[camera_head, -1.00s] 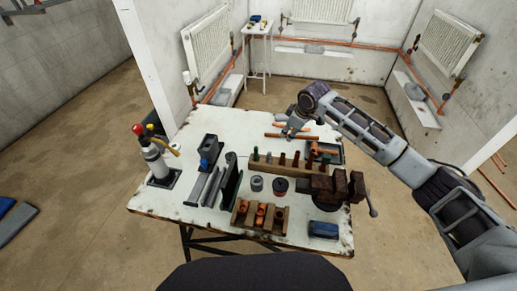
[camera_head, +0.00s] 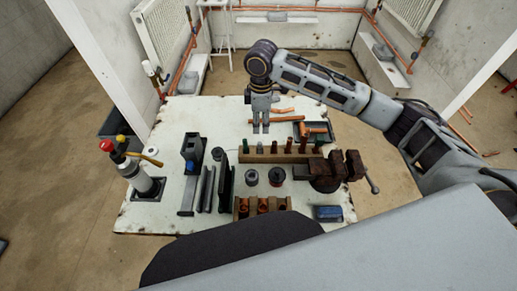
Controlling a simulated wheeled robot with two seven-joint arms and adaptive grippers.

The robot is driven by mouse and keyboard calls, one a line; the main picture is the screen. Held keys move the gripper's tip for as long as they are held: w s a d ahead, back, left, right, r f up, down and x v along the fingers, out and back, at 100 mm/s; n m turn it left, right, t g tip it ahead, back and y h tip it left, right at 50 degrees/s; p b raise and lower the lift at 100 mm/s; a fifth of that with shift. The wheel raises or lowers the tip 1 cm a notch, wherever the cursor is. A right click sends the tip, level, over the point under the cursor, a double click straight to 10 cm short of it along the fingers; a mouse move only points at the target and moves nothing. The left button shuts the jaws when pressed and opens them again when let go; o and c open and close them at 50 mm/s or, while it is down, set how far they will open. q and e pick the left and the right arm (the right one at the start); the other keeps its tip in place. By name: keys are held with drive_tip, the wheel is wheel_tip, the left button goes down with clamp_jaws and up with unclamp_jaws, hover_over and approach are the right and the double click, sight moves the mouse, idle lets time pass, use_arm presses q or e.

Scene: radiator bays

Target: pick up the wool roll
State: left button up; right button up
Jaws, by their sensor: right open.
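Two small round rolls stand side by side in the middle of the white worktable (camera_head: 160,212). The left one is a grey roll (camera_head: 251,177), which looks like the wool roll. The right one is a dark roll with some red (camera_head: 277,177). My right gripper (camera_head: 261,130) is over the far part of the table, beyond the rolls and the rack. Its two fingers point toward the near side, apart and with nothing between them. It is clear of both rolls. My left gripper is not in view.
A wooden rack with upright pieces (camera_head: 262,158) stands between my gripper and the rolls. A rusty vise (camera_head: 335,168) is at the right, dark channel pieces (camera_head: 225,178) at the left. A holder with copper fittings (camera_head: 262,207) is nearer. A gas torch (camera_head: 140,175) stands far left.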

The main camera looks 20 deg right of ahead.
sight(260, 143)
drive_tip(key=shift+f, duration=4.35)
drive_tip(key=shift+a, duration=0.1)
drive_tip(key=shift+s+f+p, duration=0.1)
drive_tip(key=shift+f+p, duration=0.35)
drive_tip(key=shift+f, duration=2.15)
drive_tip(key=shift+c, duration=0.4)
clamp_jaws()
